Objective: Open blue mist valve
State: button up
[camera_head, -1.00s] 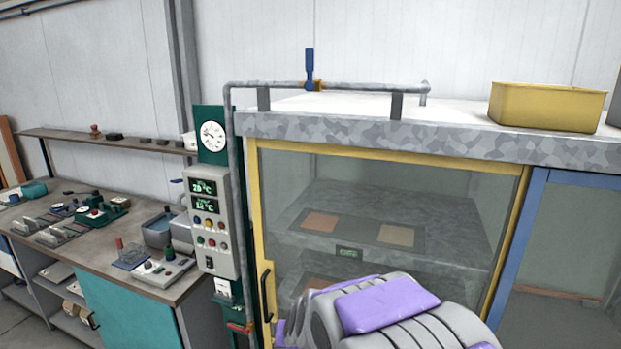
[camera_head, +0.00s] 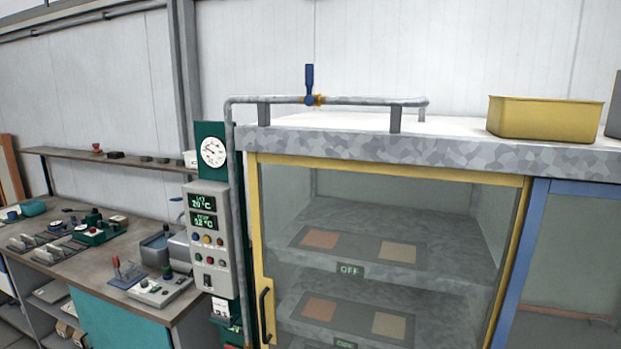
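The lever points straight up, across the line of the pipe. My gripper is out of view, and nothing touches the valve.
The yellow-framed glass cabinet (camera_head: 390,168) stands below the pipe, its shelf display reading OFF. A control panel (camera_head: 208,235) and a gauge (camera_head: 213,152) are at its left. A yellow bin (camera_head: 543,119) stands on top at the right. A cluttered workbench (camera_head: 75,262) is further left.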

aim_at(309, 100)
jog(key=i+j, duration=0.15)
jog(key=j, duration=0.25)
jog(key=i+j, duration=0.15)
jog(key=j, duration=0.25)
jog(key=i+j+z, duration=0.1)
jog(key=j, duration=0.25)
jog(key=i+j, duration=0.2)
jog(key=j, duration=0.25)
jog(key=i+j, duration=0.15)
jog(key=j, duration=0.25)
jog(key=i+j+z, duration=0.1)
jog(key=j, duration=0.3)
jog(key=i+j, duration=0.15)
jog(key=j, duration=0.25)
